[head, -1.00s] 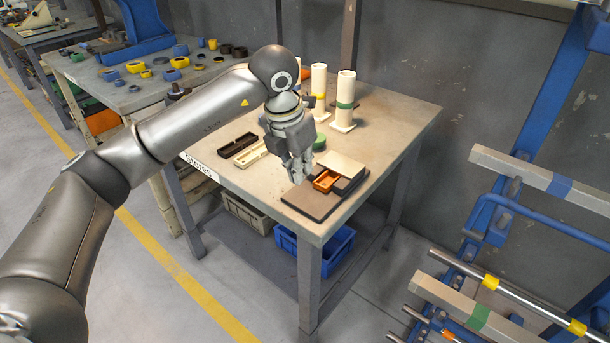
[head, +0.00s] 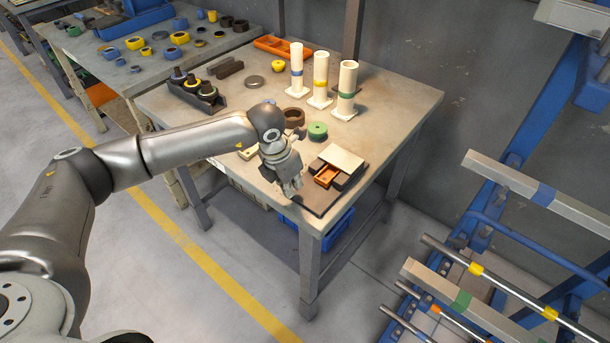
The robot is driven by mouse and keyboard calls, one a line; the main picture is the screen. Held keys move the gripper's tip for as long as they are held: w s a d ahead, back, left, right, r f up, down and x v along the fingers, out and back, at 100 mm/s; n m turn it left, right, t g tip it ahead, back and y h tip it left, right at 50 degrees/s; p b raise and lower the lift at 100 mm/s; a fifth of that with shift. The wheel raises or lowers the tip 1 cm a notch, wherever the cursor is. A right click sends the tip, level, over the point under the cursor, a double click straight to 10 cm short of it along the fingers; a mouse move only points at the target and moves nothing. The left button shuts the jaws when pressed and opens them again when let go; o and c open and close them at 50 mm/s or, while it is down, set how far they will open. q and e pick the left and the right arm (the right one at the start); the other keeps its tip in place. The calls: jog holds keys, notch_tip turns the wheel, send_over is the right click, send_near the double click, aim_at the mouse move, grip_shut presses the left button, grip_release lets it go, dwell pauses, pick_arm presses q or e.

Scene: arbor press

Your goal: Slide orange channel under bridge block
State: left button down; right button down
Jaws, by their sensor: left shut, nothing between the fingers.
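The orange channel (head: 326,175) sits on the dark base plate (head: 325,203) near the table's front corner. Its far end meets the bridge block (head: 343,157), which has a pale top and dark supports; part of the channel appears to lie beneath it. My left gripper (head: 291,190) is shut and empty. It hangs over the left part of the base plate, to the left of the channel and apart from it. My right gripper is not in view.
A green round piece (head: 317,131) and a brown ring (head: 294,117) lie behind the bridge block. Three white posts with coloured bands, such as the green-banded one (head: 347,90), stand farther back. A blue crate (head: 328,232) is below the table.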

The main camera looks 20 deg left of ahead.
aim_at(310, 185)
pick_arm(q)
jog(key=shift+x, duration=1)
jog(key=shift+w+d+r+p, duration=0.1)
jog(key=shift+w+d+p, duration=0.2)
jog(key=shift+w, duration=0.2)
jog(key=shift+w+d+p, duration=0.2)
jog(key=shift+w+p, duration=0.15)
jog(key=shift+w, duration=0.15)
jog(key=shift+w+d, duration=0.3)
jog(key=shift+w, duration=0.3)
jog(key=shift+w+d, duration=0.1)
jog(key=shift+w, duration=0.15)
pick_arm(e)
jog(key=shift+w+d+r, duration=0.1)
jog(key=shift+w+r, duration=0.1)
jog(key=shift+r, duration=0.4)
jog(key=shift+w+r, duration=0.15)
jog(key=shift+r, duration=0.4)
pick_arm(q)
jog(key=shift+w+d+f+b, duration=0.3)
jog(key=shift+w+b, duration=0.15)
jog(key=shift+b, duration=0.15)
jog(key=shift+w+b, duration=0.25)
jog(key=shift+b, duration=0.1)
jog(key=shift+w+d+r, duration=0.1)
jog(key=shift+w+d, duration=0.05)
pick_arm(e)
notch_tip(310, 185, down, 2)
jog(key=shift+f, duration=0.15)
